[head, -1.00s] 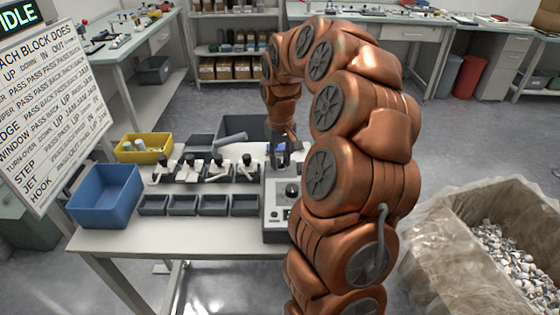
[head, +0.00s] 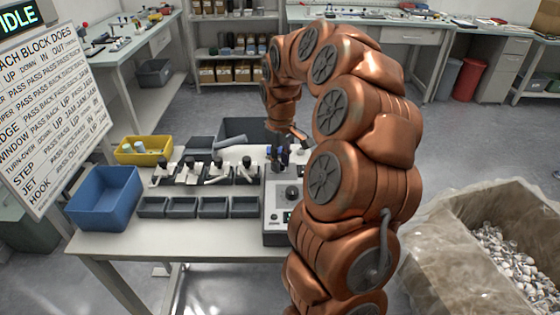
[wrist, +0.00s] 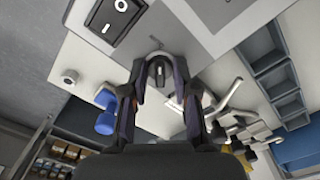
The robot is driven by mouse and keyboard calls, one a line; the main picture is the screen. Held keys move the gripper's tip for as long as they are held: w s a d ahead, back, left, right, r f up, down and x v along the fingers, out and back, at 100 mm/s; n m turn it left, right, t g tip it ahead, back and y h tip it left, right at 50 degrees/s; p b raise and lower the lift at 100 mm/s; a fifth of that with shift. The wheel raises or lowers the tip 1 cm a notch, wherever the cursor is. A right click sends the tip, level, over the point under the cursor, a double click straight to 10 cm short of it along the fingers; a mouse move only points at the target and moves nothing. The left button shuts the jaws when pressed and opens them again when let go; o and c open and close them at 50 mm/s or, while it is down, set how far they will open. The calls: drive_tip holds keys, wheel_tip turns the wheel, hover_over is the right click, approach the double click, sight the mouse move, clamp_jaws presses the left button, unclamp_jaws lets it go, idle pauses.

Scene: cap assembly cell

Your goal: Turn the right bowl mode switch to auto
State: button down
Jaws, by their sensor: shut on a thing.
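My gripper (head: 278,162) points down at the far part of this box. In the wrist view, my gripper's (wrist: 158,66) two fingers are closed around a small dark knob (wrist: 158,72), apparently the mode switch, on a light panel. A pale mark shows on the knob, but I cannot read its setting. The fingers hide the knob in the head view.
A black rocker switch (wrist: 115,17) is close to my fingers. Blue (head: 105,197) and yellow (head: 143,151) bins and several small grey trays (head: 214,207) are to the left. A large bin of caps (head: 495,245) stands at right.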

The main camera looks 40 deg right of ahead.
drive_tip(key=shift+w+r, duration=0.1)
drive_tip(key=c, duration=0.9)
unclamp_jaws()
drive_tip(key=shift+r, duration=5.95)
